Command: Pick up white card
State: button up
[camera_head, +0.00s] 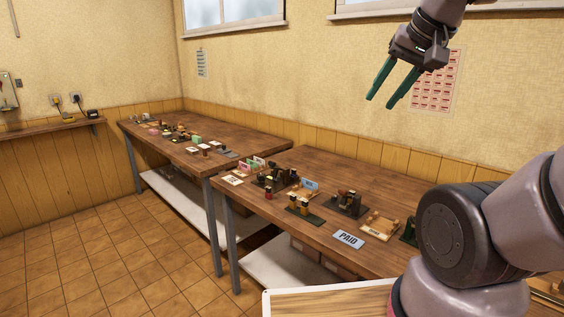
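A small white card (232,180) with dark marks lies flat at the left end of the nearer wooden table (370,190), close to its front edge. Other small whitish flat pieces (193,149) lie on the farther table, too small to make out. My gripper (380,102) is high in the air at the upper right, in front of the wall. Its two green fingers point down and left, spread apart with nothing between them. It is well away from the white card.
Small devices and stamps, including a dark press (348,204), crowd the nearer table beside a light blue PAID plate (348,239). The farther table (250,137) also holds many small things. The tiled floor (110,260) at left is clear.

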aim_at(260, 161)
jog(key=i+j+z, duration=0.35)
jog(key=j+z, duration=0.35)
jog(key=i+j, duration=0.15)
jog(key=j, duration=0.25)
jog(key=i+j+z, duration=0.15)
jog(key=j, duration=0.25)
jog(key=i+j, duration=0.1)
jog(key=j, duration=0.35)
jog(key=i+j+z, duration=0.1)
jog(key=j, duration=0.3)
jog(key=i+j+z, duration=0.1)
jog(key=j, duration=0.35)
jog(key=i+j, duration=0.15)
jog(key=j, duration=0.3)
jog(key=i+j, duration=0.1)
jog(key=j, duration=0.35)
jog(key=i+j, duration=0.1)
jog(key=j, duration=0.4)
jog(key=i+j, duration=0.1)
jog(key=j, duration=0.35)
jog(key=i+j, duration=0.1)
jog(key=j, duration=0.35)
jog(key=z, duration=0.05)
